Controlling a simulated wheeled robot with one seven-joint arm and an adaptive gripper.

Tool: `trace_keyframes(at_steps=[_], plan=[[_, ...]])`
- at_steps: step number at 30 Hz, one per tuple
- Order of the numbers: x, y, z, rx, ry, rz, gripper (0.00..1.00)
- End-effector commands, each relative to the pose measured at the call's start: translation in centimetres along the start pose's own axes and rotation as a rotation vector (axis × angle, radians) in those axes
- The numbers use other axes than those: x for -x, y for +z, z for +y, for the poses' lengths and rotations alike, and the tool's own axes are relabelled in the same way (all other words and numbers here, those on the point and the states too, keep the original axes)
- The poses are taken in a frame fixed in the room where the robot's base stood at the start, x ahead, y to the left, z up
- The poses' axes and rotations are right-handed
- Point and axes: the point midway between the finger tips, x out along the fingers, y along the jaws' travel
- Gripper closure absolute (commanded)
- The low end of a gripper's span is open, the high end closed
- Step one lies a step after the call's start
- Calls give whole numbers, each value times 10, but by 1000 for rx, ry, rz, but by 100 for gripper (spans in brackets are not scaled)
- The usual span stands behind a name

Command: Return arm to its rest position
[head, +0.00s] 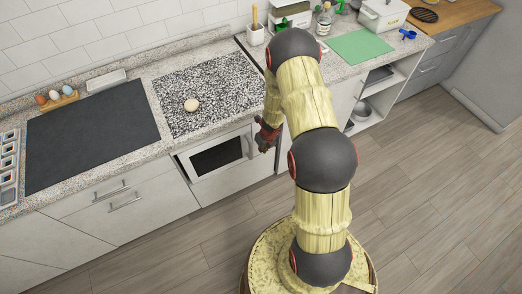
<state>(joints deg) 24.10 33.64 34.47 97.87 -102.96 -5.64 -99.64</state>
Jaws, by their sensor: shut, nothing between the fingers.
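My arm rises from its round base in the lower middle of the head view and bends up towards the counter. My gripper (266,137) shows as a small dark and red shape at the left of the arm, in front of the counter's front edge near the oven. It is shut and nothing shows in it. Part of the wrist is hidden behind my own arm.
A round beige item (191,105) lies on the speckled board (215,83). A dark mat (90,133), an egg holder (58,102), a green board (359,46) and a bottle (324,20) are on the counter (150,72). The oven (217,155) is below. The floor (440,190) at right is clear.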

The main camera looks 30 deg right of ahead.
Motion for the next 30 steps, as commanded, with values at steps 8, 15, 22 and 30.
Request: trace_keyframes(at_steps=[8,15,22,30], plan=[[32,0,0,0,1,1,100],[34,-1,0,0,1,1,100],[34,-2,-5,-101,-18,3,100],[46,-41,-48,-815,-233,11,100]])
